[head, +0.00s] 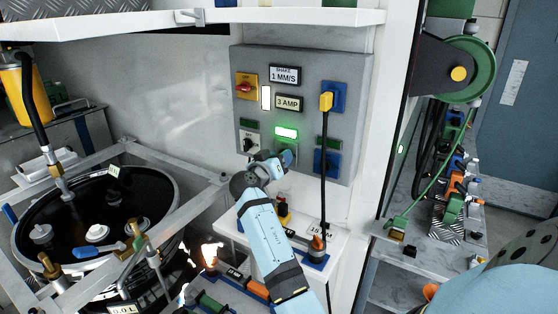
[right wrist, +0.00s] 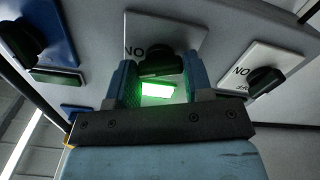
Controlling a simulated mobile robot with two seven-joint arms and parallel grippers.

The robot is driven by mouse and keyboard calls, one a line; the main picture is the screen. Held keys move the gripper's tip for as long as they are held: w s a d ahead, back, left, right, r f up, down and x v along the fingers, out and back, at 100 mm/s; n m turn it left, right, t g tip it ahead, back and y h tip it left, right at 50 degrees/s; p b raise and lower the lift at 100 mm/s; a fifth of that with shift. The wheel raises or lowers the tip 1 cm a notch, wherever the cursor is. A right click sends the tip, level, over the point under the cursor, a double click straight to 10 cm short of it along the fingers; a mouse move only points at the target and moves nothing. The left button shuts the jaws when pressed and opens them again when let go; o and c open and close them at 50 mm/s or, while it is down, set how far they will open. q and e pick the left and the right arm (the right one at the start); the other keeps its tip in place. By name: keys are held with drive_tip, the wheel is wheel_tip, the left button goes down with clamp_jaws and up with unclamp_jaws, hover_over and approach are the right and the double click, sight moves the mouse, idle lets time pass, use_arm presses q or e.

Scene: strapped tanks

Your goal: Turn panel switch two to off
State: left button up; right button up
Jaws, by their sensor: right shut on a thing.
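The grey control panel (head: 300,70) on the wall carries a bottom row of three rotary switches. The middle switch's black knob (right wrist: 160,62) sits on a pale plate (right wrist: 185,30) with an upside-down ON mark in the right wrist view. A green lamp (head: 286,133) by this switch is lit; it also shows in the right wrist view (right wrist: 157,90). My right gripper (head: 284,160) is at the middle switch, its fingers (right wrist: 160,75) on either side of the knob and shut on it. The gripper hides most of this switch in the head view. My left gripper is not in view.
A white-plated switch (head: 249,143) and a blue switch (head: 327,162) flank the middle one closely. A yellow plug (head: 326,101) with a hanging black cable is right of the gripper.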

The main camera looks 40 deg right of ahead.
drive_tip(key=shift+r+n+p, duration=0.2)
drive_tip(key=shift+n+p, duration=2.65)
drive_tip(key=shift+n, duration=3.75)
drive_tip(key=o, duration=0.9)
drive_tip(key=shift+f, duration=0.15)
